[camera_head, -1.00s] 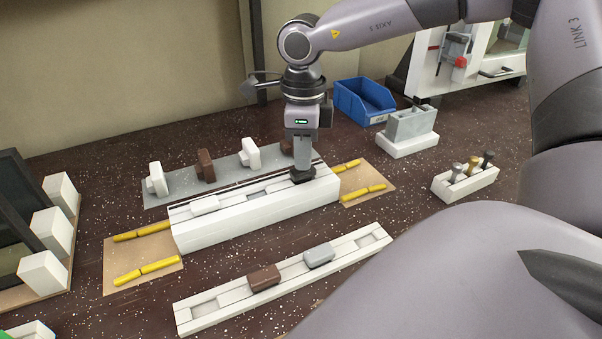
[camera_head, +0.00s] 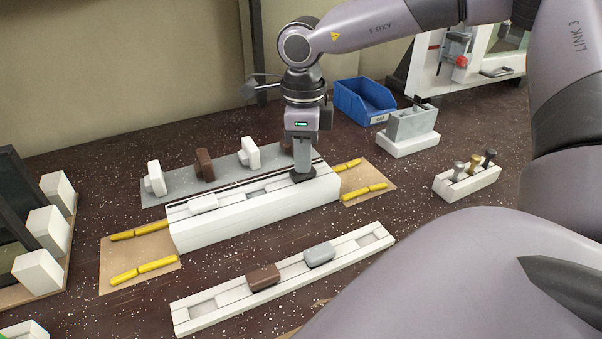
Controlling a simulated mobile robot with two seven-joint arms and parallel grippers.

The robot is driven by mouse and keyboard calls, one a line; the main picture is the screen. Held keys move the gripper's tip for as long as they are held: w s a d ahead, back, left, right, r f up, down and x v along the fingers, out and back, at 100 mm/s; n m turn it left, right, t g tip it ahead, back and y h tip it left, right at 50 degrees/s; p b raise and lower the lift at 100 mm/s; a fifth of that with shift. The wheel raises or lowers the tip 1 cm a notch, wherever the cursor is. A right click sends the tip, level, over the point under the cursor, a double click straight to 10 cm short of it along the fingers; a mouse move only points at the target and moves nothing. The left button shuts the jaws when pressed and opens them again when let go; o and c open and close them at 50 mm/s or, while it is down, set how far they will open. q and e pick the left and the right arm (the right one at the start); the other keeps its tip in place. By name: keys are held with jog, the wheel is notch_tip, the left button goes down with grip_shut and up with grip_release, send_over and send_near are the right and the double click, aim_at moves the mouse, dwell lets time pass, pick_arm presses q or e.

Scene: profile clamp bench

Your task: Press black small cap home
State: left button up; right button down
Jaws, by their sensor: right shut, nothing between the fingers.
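My right gripper (camera_head: 303,174) is shut and points straight down at the right end of the long white block (camera_head: 245,215). Its dark tip is at the block's top, and I cannot tell a black small cap apart from that tip. My left gripper is not in view.
A white tray (camera_head: 185,318) in front holds a brown cap (camera_head: 263,277) and a grey cap (camera_head: 319,254). Yellow rods lie on tan boards at both block ends. Behind stands a grey strip with brown and white clamps. A blue bin (camera_head: 347,104) is at the back.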

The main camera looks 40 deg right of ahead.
jog(key=shift+r+p, duration=1.95)
jog(key=shift+r, duration=1.55)
